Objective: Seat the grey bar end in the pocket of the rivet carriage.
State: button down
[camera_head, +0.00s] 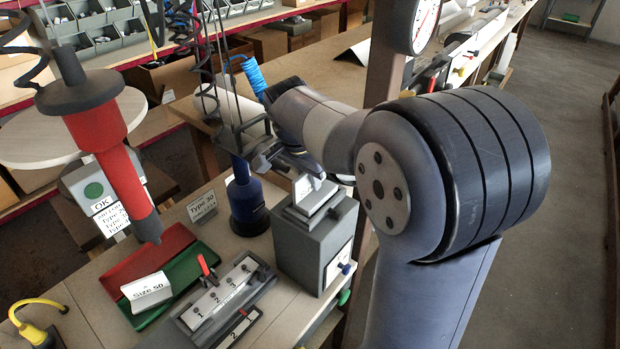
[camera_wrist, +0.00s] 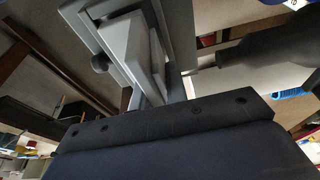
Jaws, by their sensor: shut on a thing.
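My gripper (camera_head: 296,167) hangs over a grey box-shaped block at the table's right side, which I take to be the rivet carriage (camera_head: 303,243). A light grey plate (camera_head: 322,203) lies at its top, just under the fingers. In the wrist view, my gripper (camera_wrist: 154,92) is shut on a grey bar (camera_wrist: 148,62), which runs up and away between the fingers. In the head view the arm and fingers hide most of the bar. The pocket is hidden, and I cannot tell whether the bar end touches it.
A blue bottle-shaped thing (camera_head: 247,202) stands close left of the block. A numbered fixture (camera_head: 222,297), a red tray (camera_head: 150,262) and a green tray (camera_head: 187,277) lie further left. A red tool (camera_head: 115,155) hangs at left. A brown post (camera_head: 384,75) rises behind the arm.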

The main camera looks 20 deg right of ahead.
jog(key=shift+f, duration=0.35)
jog(key=shift+f, duration=0.15)
jog(key=c, duration=1.4)
grip_release()
jog(key=v, duration=1.2)
